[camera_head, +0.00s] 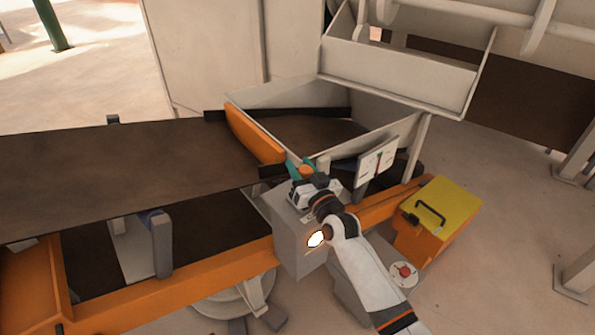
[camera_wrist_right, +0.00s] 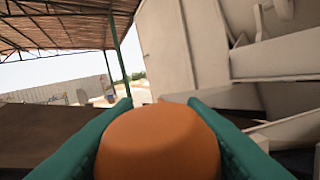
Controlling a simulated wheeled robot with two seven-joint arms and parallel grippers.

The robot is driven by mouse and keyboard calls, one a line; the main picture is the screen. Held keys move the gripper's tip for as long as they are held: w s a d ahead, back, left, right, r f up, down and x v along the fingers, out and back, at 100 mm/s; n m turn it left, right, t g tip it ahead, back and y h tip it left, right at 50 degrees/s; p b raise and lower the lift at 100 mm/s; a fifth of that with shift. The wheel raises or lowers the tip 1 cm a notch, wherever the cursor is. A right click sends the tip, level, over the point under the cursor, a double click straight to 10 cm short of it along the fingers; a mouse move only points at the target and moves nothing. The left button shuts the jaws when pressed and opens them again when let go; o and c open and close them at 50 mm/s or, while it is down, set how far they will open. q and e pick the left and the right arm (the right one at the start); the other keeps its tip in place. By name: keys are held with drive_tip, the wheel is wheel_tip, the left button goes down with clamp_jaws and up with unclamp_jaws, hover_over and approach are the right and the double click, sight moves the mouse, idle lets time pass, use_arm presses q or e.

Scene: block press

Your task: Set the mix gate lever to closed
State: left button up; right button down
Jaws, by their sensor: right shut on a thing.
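My right gripper (camera_head: 301,168) is at the grey box (camera_head: 291,225) beside the conveyor. Its teal fingers are shut on a rounded orange knob (camera_head: 306,171), which looks like the end of the mix gate lever. In the right wrist view the knob (camera_wrist_right: 158,142) fills the space between both fingers. The lever's shaft is hidden by the knob and my gripper. An orange gate panel (camera_head: 253,133) stands at an angle at the mouth of the pale hopper (camera_head: 385,138). My left gripper is not in view.
A white dial plate (camera_head: 378,160) stands just right of my gripper. A yellow-topped orange box (camera_head: 440,212) and a red button (camera_head: 403,271) are farther right. The brown conveyor belt (camera_head: 100,165) runs left. Open floor lies at the right.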

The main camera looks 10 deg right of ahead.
drive_tip(key=s+t+b, duration=0.1)
drive_tip(key=s+d+t+b, duration=0.1)
drive_tip(key=b, duration=0.1)
drive_tip(key=s+f+b, duration=0.1)
drive_tip(key=b, duration=0.1)
drive_tip(key=shift+s+d+m+t+y, duration=0.15)
drive_tip(key=shift+d+m+t+y, duration=0.15)
drive_tip(key=shift+t+y, duration=0.1)
drive_tip(key=shift+s+r+b, duration=0.2)
drive_tip(key=shift+s+b, duration=0.05)
drive_tip(key=shift+b, duration=0.2)
drive_tip(key=c, duration=0.9)
unclamp_jaws()
drive_tip(key=shift+d, duration=0.1)
drive_tip(key=shift+c, duration=0.2)
drive_tip(key=shift+s, duration=0.1)
drive_tip(key=b+v, duration=0.1)
drive_tip(key=v, duration=1.1)
drive_tip(key=shift+f+b, duration=0.15)
drive_tip(key=shift+b, duration=0.15)
drive_tip(key=shift+f, duration=0.1)
